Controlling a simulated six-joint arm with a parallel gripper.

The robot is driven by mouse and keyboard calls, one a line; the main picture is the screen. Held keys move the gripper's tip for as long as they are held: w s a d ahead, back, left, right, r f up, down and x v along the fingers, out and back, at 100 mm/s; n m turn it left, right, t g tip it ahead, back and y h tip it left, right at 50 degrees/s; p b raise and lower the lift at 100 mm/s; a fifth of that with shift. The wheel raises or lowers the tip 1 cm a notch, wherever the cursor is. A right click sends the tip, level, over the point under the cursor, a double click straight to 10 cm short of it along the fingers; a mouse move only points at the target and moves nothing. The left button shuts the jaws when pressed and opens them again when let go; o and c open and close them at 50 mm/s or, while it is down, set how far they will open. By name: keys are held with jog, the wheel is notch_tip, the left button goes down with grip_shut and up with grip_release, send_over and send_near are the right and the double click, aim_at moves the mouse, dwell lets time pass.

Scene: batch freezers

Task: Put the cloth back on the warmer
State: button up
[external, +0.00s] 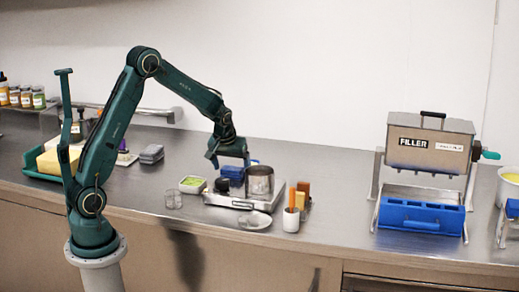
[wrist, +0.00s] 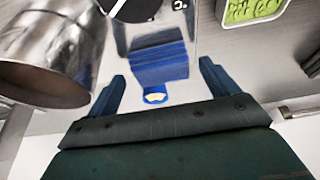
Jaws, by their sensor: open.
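A blue folded, ridged piece that looks like the cloth (wrist: 158,62) lies between and beyond my fingers in the wrist view, with a small blue tab with a pale centre at its near end. In the external view the blue cloth (external: 233,172) shows behind the black knob, partly hidden by my gripper. The low metal warmer (external: 226,201) bears a steel pot (external: 260,182); whether the cloth rests on its edge or just behind it, I cannot tell. My gripper (wrist: 160,86) is open, pointing down above the cloth, with one finger on each side and nothing held.
The pot (wrist: 52,50) stands close on the left in the wrist view. A green-filled tray (external: 192,184), a clear glass (external: 173,199) and a white cup with orange handles (external: 291,218) stand around the warmer. A grey folded item (external: 151,153) lies left.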

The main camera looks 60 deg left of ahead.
jog(key=v, duration=1.1)
jog(key=shift+s+d+r, duration=0.1)
dwell(0.4)
jog(key=s+d+r+m+t+h, duration=0.1)
jog(key=s+d+r+m, duration=0.1)
jog(key=s+d+r, duration=0.3)
jog(key=s+d+r+m, duration=0.2)
jog(key=s+d, duration=0.1)
jog(key=s, duration=0.5)
jog(key=s+d+f+m+h, duration=0.1)
jog(key=s+d+m, duration=0.1)
jog(key=s, duration=0.5)
jog(key=s+d+m+t+h, duration=0.1)
jog(key=s+d+m, duration=0.2)
jog(key=s, duration=0.4)
jog(key=shift+d+f, duration=0.4)
